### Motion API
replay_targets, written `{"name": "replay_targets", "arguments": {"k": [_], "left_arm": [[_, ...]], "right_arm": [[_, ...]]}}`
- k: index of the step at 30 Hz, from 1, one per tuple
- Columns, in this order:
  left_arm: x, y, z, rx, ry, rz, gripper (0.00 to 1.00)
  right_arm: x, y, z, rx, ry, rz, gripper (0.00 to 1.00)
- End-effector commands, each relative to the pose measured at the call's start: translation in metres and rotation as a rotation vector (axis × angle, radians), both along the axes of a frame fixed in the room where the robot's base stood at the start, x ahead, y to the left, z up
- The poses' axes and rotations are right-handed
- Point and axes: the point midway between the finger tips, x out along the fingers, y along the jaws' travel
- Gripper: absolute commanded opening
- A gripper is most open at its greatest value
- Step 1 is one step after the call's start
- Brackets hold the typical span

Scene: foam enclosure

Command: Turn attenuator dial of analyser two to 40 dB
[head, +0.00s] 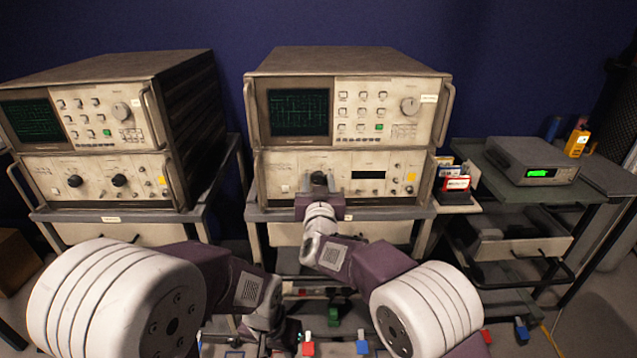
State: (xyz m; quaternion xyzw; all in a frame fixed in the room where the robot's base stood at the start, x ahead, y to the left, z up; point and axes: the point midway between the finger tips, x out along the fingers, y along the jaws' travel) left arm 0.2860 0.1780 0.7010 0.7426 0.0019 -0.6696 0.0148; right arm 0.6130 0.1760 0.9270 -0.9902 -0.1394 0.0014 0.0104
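The middle analyser (294,65) is a beige stacked instrument with a green-trace screen and a large light knob (409,106) at its upper right. Its lower unit (272,175) has a dark dial, mostly hidden by my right gripper (319,184), which is up against the panel there. I cannot tell whether its fingers are shut on the dial. The dial's marks are too small to read. The left analyser (130,70) has a similar lower unit with two black dials. I cannot read which analyser is number two. My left arm reaches down low; its gripper is not clearly visible.
A cart (227,212) carries each analyser. On the right, a dark table (491,160) holds a grey meter (530,160) with a green display and a yellow handheld device (577,141). Red and white boxes (457,184) stand on a side shelf. Small coloured items lie low in front.

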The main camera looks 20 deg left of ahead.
Motion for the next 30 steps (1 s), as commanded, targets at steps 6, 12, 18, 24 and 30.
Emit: {"name": "replay_targets", "arguments": {"k": [6,12,18,24,30], "left_arm": [[0.000,0.000,0.000,0.000,0.000,0.000,0.36],[0.000,0.000,-0.002,0.000,0.000,0.000,0.36],[0.000,0.000,-0.007,0.000,0.000,0.000,0.36],[0.000,0.000,-0.017,0.000,0.000,0.000,0.36],[0.000,0.000,-0.028,0.000,0.000,0.000,0.36]], "right_arm": [[0.000,0.000,0.000,0.000,0.000,0.000,0.00],[0.000,0.000,0.000,0.019,0.006,0.000,0.00],[0.000,0.000,-0.002,0.106,0.030,0.001,0.00],[0.000,-0.001,-0.003,0.264,0.077,0.000,0.00],[0.000,-0.001,-0.003,0.448,0.129,0.001,0.00]]}}
